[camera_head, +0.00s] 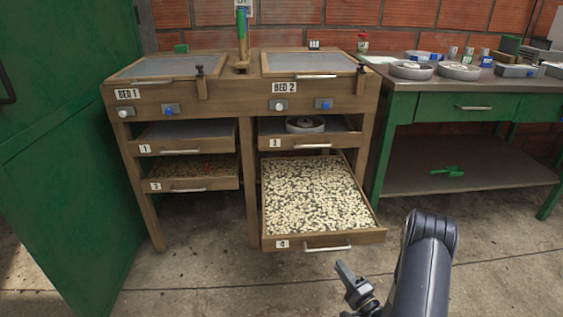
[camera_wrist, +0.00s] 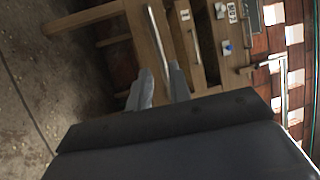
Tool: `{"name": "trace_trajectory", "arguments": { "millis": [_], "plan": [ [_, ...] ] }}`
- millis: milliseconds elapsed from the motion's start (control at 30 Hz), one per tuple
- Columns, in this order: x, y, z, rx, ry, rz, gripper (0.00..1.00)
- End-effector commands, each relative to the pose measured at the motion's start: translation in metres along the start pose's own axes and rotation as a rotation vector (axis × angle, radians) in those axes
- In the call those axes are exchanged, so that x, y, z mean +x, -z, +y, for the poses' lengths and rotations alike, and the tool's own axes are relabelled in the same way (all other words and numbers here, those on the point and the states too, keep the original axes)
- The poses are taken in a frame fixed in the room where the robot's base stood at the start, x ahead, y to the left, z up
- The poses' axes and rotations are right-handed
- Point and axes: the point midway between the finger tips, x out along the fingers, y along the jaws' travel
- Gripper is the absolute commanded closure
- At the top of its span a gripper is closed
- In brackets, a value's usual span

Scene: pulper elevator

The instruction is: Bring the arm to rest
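My gripper (camera_head: 346,270) is in the lower middle of the head view, just in front of and below the handle (camera_head: 327,248) of the pulled-out drawer 4 (camera_head: 375,235). In the wrist view my gripper (camera_wrist: 161,72) shows two grey fingers with a gap between them, so it is open. A long metal handle (camera_wrist: 158,38) shows just beyond the fingertips in that view. I see nothing held between the fingers. My dark arm link stands to the right of the gripper in the head view.
The wooden bed stand (camera_head: 248,95) is straight ahead. Drawer 4 sticks out, full of pale beans (camera_head: 315,195). Drawer 3 (camera_head: 195,185) is below drawer 1. A green workbench (camera_head: 440,105) stands at right, a green door (camera_head: 65,150) at left. Concrete floor (camera_head: 200,275) is clear in front.

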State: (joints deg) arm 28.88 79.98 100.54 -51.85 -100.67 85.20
Motion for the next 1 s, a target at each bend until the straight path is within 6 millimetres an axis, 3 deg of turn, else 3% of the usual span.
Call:
{"name": "trace_trajectory", "arguments": {
  "millis": [200,400,533,1000],
  "plan": [
    [0.042,-0.002,0.002,-0.002,0.003,-0.004,0.81],
    [0.069,-0.001,0.001,-0.001,0.002,-0.003,0.81],
    [0.077,-0.001,0.000,0.000,0.002,-0.001,0.81],
    [0.076,-0.001,0.000,0.001,-0.003,-0.001,0.81]
  ]
}}
